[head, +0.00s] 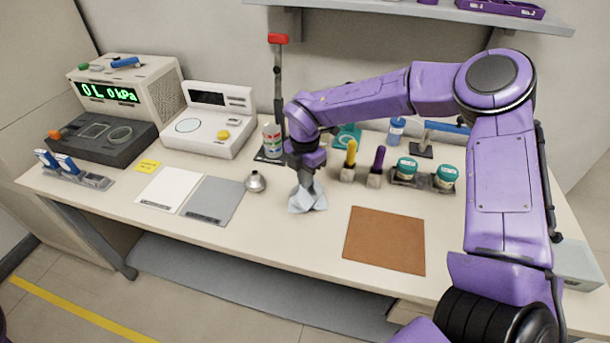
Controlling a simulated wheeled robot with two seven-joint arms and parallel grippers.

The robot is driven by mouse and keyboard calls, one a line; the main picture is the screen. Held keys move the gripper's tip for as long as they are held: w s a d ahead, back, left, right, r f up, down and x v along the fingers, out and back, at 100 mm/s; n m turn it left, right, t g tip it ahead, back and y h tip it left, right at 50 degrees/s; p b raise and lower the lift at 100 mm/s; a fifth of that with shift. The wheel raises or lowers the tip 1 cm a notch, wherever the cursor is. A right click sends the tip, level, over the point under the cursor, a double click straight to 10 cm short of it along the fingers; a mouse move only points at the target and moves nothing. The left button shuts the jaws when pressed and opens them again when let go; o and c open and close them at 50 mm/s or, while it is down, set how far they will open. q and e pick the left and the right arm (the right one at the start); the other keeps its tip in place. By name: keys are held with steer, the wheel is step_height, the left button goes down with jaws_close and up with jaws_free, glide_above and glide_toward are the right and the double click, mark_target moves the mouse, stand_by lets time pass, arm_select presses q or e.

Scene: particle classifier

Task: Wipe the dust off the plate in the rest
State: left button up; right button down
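My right gripper (306,184) points straight down at a crumpled pale blue cloth (308,203) on the table. Its fingertips meet the top of the cloth, but the gap between them is not clear. At the far left a low grey rest (97,181) holds small blue-and-white pieces (66,164), tilted. I cannot tell which of these is the plate, and dust is too small to see. My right gripper is well to the right of the rest. My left gripper is not in view.
A brown mat (385,240) lies to the right of the cloth, a small metal flask (255,182) to its left. White (171,189) and grey (212,201) sheets lie between flask and rest. Yellow- and purple-handled tools (376,168) and teal-lidded jars (406,169) stand behind the mat.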

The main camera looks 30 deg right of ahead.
step_height(320, 180, down, 4)
steer(key=b, duration=0.3)
steer(key=shift+f, duration=0.15)
steer(key=shift+c, duration=1.4)
jaws_free()
